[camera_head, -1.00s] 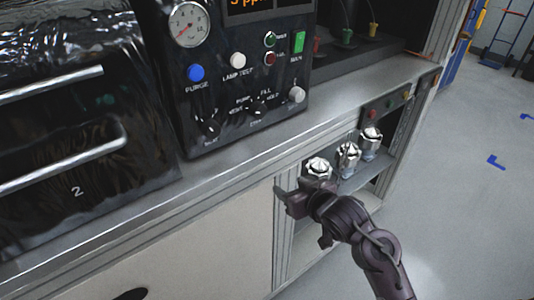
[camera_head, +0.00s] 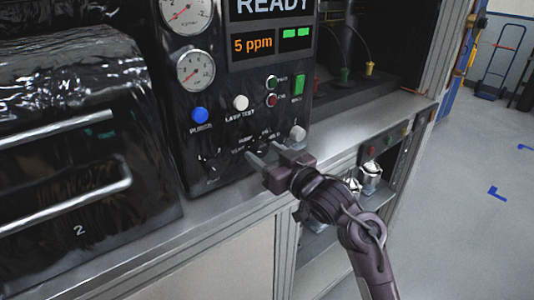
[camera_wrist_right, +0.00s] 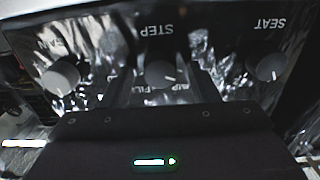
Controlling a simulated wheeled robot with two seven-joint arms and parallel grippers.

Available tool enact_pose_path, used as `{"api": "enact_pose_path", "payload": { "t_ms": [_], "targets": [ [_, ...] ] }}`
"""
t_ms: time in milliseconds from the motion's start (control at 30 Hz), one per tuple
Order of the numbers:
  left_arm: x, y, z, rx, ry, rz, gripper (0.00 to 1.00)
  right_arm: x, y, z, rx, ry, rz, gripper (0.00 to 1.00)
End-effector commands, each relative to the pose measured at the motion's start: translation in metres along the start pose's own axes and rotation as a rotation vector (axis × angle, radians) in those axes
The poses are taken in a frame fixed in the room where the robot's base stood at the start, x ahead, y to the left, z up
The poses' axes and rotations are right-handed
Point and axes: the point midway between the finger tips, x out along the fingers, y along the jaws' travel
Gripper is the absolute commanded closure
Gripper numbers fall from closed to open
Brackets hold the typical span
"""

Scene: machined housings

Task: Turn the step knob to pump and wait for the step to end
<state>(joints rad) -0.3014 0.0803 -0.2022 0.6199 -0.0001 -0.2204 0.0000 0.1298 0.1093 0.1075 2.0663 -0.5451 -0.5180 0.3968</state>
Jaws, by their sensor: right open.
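The step knob (camera_wrist_right: 160,73) shows in the right wrist view, below the upside-down word STEP, with a light pointer mark toward the lower right. The small lettering beside it is partly covered. My right gripper (camera_head: 263,155) is open at the front of the black control panel (camera_head: 225,118). In the right wrist view its two fingers stand on either side of the step knob; whether they touch it I cannot tell. In the head view the gripper partly hides the knob. The display (camera_head: 254,43) reads READY and 5 ppm. My left gripper is not in view.
The SEAT knob (camera_wrist_right: 270,67) and another knob (camera_wrist_right: 61,76) flank the step knob. A blue button (camera_head: 200,115), a white button (camera_head: 240,102) and a green switch (camera_head: 299,85) sit above. Silver fittings (camera_head: 369,177) are on the shelf below.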

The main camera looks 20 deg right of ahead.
Motion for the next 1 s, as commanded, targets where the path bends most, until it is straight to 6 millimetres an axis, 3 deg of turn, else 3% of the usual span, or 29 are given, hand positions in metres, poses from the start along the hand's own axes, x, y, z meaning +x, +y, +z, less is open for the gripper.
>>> {"api": "enact_pose_path", "payload": {
  "t_ms": [200,533,767,1000],
  "targets": [
    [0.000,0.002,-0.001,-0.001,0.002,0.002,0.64,0.000,0.000,0.000,0.000,-0.001,0.000,0.45],
    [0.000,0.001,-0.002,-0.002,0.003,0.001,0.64,0.000,0.000,0.001,0.000,-0.001,0.000,0.88],
    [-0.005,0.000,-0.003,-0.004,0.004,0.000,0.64,0.000,0.000,-0.001,0.020,-0.003,0.000,0.90],
    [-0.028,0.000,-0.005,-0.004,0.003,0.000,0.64,0.000,0.000,-0.003,0.129,-0.006,0.001,0.89]
  ]
}}
